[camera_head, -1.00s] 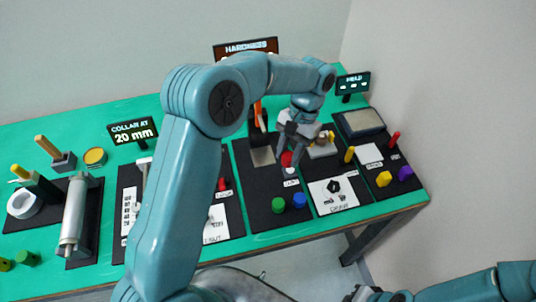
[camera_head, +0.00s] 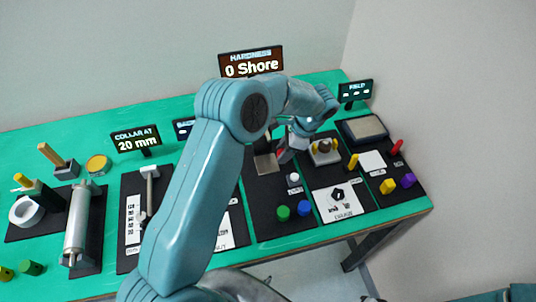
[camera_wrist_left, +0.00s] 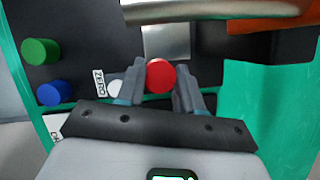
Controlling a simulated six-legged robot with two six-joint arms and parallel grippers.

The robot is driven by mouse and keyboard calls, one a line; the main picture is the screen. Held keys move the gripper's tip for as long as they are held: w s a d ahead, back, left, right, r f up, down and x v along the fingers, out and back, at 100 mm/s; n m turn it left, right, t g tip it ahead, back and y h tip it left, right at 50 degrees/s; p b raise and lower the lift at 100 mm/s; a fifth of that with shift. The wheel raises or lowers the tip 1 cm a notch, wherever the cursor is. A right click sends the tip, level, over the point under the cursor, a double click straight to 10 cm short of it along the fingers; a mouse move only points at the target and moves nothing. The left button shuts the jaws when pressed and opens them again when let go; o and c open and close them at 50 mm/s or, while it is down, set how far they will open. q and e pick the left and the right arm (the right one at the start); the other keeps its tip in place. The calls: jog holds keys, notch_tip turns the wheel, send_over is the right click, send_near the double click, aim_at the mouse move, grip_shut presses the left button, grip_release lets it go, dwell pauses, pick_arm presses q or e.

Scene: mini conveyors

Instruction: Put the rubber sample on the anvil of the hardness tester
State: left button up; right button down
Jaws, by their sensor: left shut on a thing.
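The rubber sample, a red round piece, sits between the fingers of my left gripper (camera_wrist_left: 160,88) in the wrist view, where the red sample (camera_wrist_left: 160,74) shows end on. The hardness tester's sign (camera_head: 251,63) reads "0 Shore". Its flat silver anvil plate (camera_head: 265,163) is just left of the gripper, and the plate (camera_wrist_left: 167,42) lies just beyond the sample in the wrist view. I cannot tell the height gap. My right gripper is not in view.
A small white piece (camera_head: 293,179) stands beside the "ZERO" label (camera_wrist_left: 99,83). Green (camera_head: 283,212) and blue (camera_head: 304,208) cylinders stand at the front of the black mat. An orange part (camera_wrist_left: 265,23) is close beyond the gripper.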

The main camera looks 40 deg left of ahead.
pick_arm(q)
jog(key=a+f, duration=0.1)
jog(key=s+a+f+p, duration=0.1)
jog(key=s+a+f, duration=0.1)
jog(key=a, duration=0.1)
jog(key=shift+s, duration=0.25)
jog(key=shift+s+f, duration=0.1)
jog(key=shift+d, duration=0.1)
jog(key=shift+w+f, duration=0.2)
jog(key=shift+f, duration=0.05)
jog(key=o, duration=0.8)
jog(key=shift+o, duration=1)
jog(key=shift+s+r, duration=0.1)
jog(key=shift+s, duration=0.05)
